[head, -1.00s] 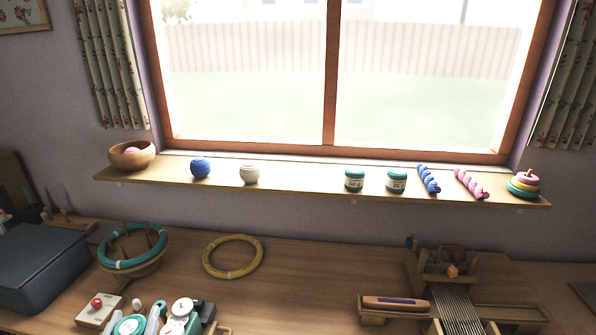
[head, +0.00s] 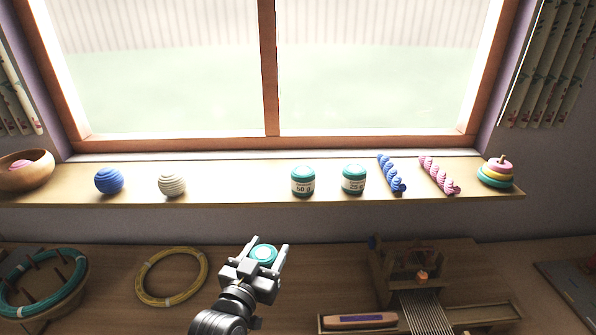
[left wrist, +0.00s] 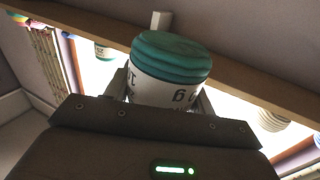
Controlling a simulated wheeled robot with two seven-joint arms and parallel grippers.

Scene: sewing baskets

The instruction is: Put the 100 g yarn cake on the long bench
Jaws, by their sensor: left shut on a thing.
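My left gripper (head: 266,250) is shut on a yarn cake (head: 263,254) with a teal top and a white label band. Two similar cakes stand on the sill, marked 50 g (head: 303,182) and 25 g (head: 354,179). My right gripper is not in view.
The sill (head: 235,187) also holds a bowl (head: 27,178), blue and cream balls, two twisted skeins and a stacked ring toy (head: 497,172). On the bench are a yellow hoop (head: 143,290), a teal hoop in a basket and a loom (head: 425,290). Bare wood lies around the yellow hoop.

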